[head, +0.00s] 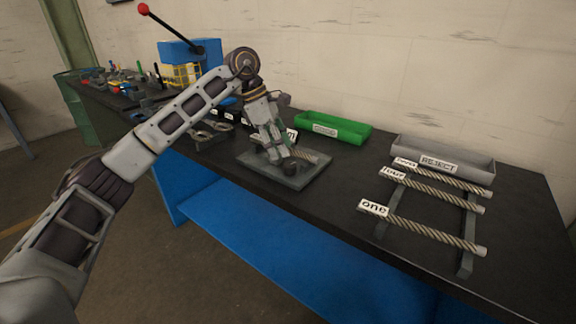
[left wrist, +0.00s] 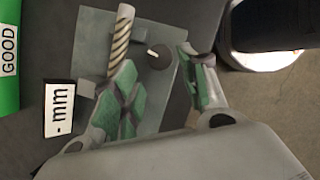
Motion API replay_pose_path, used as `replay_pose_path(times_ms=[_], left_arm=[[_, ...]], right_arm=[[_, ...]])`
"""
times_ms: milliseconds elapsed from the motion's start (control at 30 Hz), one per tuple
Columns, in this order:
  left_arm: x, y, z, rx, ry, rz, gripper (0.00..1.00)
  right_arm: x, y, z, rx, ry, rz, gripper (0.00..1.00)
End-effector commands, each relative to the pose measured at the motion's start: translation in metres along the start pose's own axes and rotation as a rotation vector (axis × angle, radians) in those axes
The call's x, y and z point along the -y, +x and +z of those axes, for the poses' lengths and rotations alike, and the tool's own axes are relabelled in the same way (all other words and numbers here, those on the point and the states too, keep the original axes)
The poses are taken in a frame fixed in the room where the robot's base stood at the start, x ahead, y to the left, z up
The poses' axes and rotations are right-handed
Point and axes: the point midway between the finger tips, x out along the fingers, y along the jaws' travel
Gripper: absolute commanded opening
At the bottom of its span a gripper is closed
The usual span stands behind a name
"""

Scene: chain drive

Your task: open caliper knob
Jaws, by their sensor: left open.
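The caliper knob (left wrist: 158,55) is dark and round with a white pointer mark. It sits on a grey fixture plate (left wrist: 150,20), seen in the head view on the bench (head: 285,183). In the left wrist view, a short twisted rod (left wrist: 120,40) lies on the plate beside the knob. A white "- mm" label (left wrist: 60,107) stands next to it. My left gripper (left wrist: 160,92) is open, its green-padded fingers spread with the knob lying ahead between them. In the head view my left gripper (head: 277,152) is low over the plate. Whether it touches the knob is unclear.
A green GOOD tray (head: 333,127) and a grey REJECT tray (head: 445,158) stand behind. Several labelled twisted rods (head: 430,230) lie on a rack at right. A blue machine with a red-knobbed lever (head: 185,52) and clutter are at left.

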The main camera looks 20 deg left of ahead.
Motion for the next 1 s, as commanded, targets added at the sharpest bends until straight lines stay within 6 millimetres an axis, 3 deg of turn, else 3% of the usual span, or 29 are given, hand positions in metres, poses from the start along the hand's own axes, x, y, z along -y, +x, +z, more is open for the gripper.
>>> replay_pose_path(times_ms=[433,900,1000], left_arm=[[0.0,0.054,0.0,0.0,0.001,-0.001,0.43],[0.0,0.063,0.0,0.0,0.0,0.0,0.43],[0.0,0.063,0.0,0.0,0.0,0.0,0.33]], right_arm=[[0.004,-0.013,-0.004,-0.027,-0.003,-0.007,0.44],[0.004,-0.019,-0.007,-0.036,-0.005,-0.008,0.44],[0.004,-0.018,-0.006,-0.033,-0.005,-0.008,0.44]])
